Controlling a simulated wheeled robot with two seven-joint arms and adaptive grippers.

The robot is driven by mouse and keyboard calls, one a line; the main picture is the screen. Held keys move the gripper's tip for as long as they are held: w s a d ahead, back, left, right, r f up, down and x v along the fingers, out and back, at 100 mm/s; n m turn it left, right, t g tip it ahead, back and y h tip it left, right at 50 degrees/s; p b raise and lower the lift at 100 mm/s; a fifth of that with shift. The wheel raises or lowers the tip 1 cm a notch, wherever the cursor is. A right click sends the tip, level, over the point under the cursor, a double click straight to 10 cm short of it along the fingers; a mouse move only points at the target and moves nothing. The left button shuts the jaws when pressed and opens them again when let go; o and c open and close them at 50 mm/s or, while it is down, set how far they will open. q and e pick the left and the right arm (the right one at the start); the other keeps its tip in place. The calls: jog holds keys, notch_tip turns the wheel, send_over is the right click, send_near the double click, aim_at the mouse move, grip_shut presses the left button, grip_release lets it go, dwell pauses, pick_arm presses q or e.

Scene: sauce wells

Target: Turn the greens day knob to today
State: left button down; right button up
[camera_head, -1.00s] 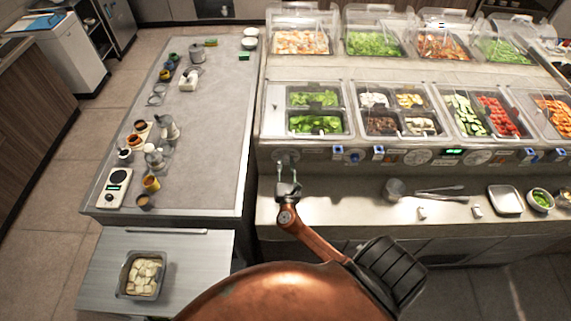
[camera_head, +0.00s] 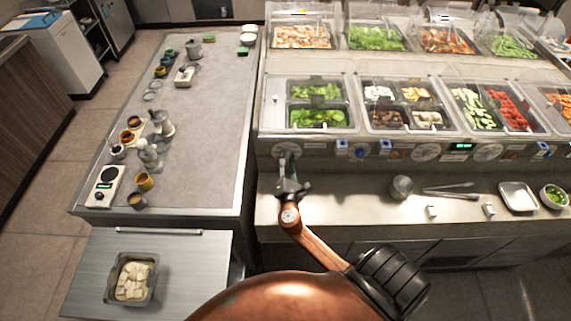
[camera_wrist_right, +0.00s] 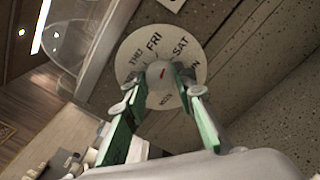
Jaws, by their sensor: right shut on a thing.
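The greens day knob is a small grey knob (camera_wrist_right: 162,76) with a short red mark. It sits at the centre of a white day dial (camera_wrist_right: 135,52) on the counter's front panel. THU, FRI and SAT are readable; other days are partly covered by my fingers. The red mark points up toward the FRI–SAT side; I cannot tell exactly which day. My right gripper (camera_wrist_right: 163,98) has its green-padded fingers on both sides of the knob, shut on it. In the head view my right gripper (camera_head: 286,168) reaches the panel below the greens tray (camera_head: 320,127). My left gripper is out of view.
More dials, such as one (camera_head: 427,152), blue-marked parts and a green display (camera_head: 460,146) line the panel rightward. A metal cup (camera_head: 401,187), tongs (camera_head: 450,190) and a tray (camera_head: 518,197) stand on the ledge. A side table (camera_head: 215,120) is at the left.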

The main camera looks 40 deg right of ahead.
jog(key=shift+f+m+b, duration=0.1)
jog(key=shift+m+b, duration=1.45)
jog(key=shift+m, duration=0.05)
jog(key=o, duration=1.1)
jog(key=shift+o, duration=0.2)
jog(key=v, duration=1.2)
